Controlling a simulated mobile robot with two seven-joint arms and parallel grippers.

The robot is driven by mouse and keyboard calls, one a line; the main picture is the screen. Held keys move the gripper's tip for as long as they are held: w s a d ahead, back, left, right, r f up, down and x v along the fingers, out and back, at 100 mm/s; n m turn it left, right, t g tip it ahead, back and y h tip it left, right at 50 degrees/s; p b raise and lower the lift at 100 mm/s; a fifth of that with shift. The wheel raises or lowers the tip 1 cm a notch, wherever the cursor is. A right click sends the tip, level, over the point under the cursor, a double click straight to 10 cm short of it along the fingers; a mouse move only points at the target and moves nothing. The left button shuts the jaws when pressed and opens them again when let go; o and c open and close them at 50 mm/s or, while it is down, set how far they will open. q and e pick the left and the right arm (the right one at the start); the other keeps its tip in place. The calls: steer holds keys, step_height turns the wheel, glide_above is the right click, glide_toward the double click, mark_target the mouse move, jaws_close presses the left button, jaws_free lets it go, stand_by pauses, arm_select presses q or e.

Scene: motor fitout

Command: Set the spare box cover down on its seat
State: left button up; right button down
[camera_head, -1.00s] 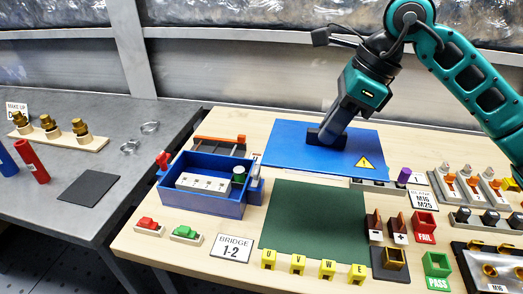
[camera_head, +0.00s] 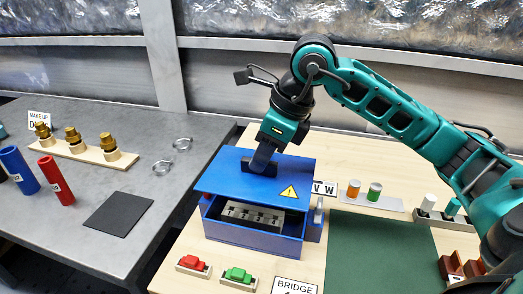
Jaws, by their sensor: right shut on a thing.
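The box cover (camera_head: 218,181) is a flat blue plate with a yellow warning triangle. My right gripper (camera_head: 260,166) is shut on the dark grip on top of it. The cover is over the open blue box (camera_head: 250,240), hiding the box's rear part. I cannot tell whether the cover touches the rear rim. My left gripper is not in view.
Red (camera_head: 194,264) and green (camera_head: 238,275) buttons stand in front of the box. A green mat (camera_head: 375,250) lies to the right. Behind it is a strip with orange and green parts (camera_head: 375,191). A grey bench (camera_head: 130,175) with brass fittings is at the left.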

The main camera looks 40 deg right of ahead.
mark_target(266, 174)
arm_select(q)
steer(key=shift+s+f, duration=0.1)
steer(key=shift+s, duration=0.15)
arm_select(e)
steer(key=shift+s, duration=0.1)
steer(key=shift+f+b, duration=0.1)
steer(key=shift+b, duration=0.2)
steer(key=shift+f+b, duration=0.45)
steer(key=shift+f, duration=0.1)
steer(key=shift+f+b, duration=0.75)
steer(key=shift+f, duration=0.05)
steer(key=shift+f+b, duration=0.75)
steer(key=shift+f, duration=0.1)
steer(key=shift+f+b, duration=0.4)
steer(key=shift+f, duration=0.05)
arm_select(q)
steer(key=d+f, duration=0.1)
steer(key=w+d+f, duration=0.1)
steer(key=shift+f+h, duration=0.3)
arm_select(e)
steer(key=shift+f, duration=0.1)
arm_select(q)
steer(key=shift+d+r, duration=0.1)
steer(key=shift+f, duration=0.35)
